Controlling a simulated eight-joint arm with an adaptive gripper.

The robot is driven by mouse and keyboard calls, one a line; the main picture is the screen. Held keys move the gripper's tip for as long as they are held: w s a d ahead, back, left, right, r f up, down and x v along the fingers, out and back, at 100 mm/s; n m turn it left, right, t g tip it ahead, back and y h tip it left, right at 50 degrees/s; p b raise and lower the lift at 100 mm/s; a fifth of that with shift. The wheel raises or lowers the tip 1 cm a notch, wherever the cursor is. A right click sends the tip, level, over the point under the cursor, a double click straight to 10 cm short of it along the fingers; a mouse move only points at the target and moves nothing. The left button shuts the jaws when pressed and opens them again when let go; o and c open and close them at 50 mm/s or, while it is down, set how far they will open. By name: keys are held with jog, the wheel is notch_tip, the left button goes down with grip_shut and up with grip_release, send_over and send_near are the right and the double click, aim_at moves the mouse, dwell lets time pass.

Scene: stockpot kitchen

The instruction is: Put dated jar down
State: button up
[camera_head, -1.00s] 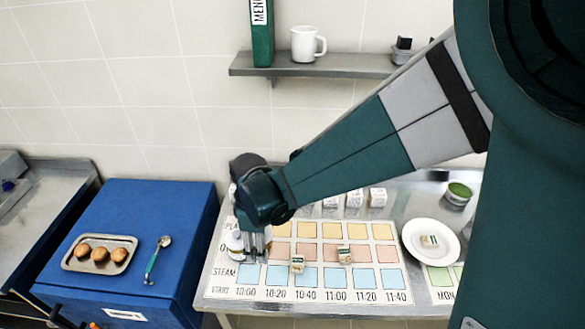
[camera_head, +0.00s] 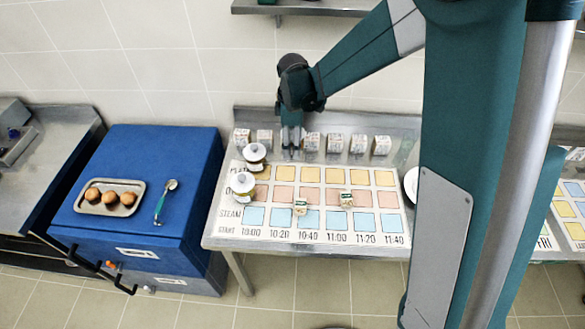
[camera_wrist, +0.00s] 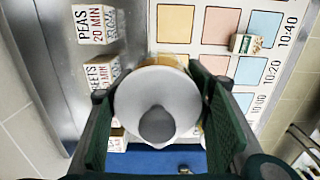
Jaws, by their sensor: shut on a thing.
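My gripper (camera_head: 291,146) hangs above the back left part of the timetable mat (camera_head: 228,228). In the wrist view its green fingers stand on either side of a jar (camera_wrist: 135,95) with a pale grey lid and dark knob, and are shut on it. The lid faces the wrist camera; its side and any date are hidden. In the head view the held jar is hard to make out at the fingers. Two lidded jars, a back one (camera_head: 254,155) and a front one (camera_head: 242,186), stand at the mat's left end.
White labelled blocks (camera_head: 312,142) line the back of the metal table, close behind my gripper; one reads PEAS (camera_wrist: 95,22). Two small cubes (camera_head: 300,207) (camera_head: 347,199) sit on the mat. A plate (camera_head: 410,180) is partly hidden at right. A blue cabinet (camera_head: 150,215) holds a muffin tray (camera_head: 84,205).

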jog(key=shift+f, duration=0.1)
send_over(293, 168)
jog(key=shift+a+f, duration=0.15)
jog(key=shift+f, duration=2.9)
jog(key=shift+f, duration=0.1)
jog(key=shift+f, duration=1.75)
jog(key=shift+f+b, duration=0.2)
jog(key=shift+b, duration=0.15)
jog(key=o, duration=1.1)
jog(key=shift+o, duration=0.2)
jog(key=shift+r, duration=0.25)
jog(key=shift+r+p, duration=0.45)
jog(key=shift+r, duration=5.5)
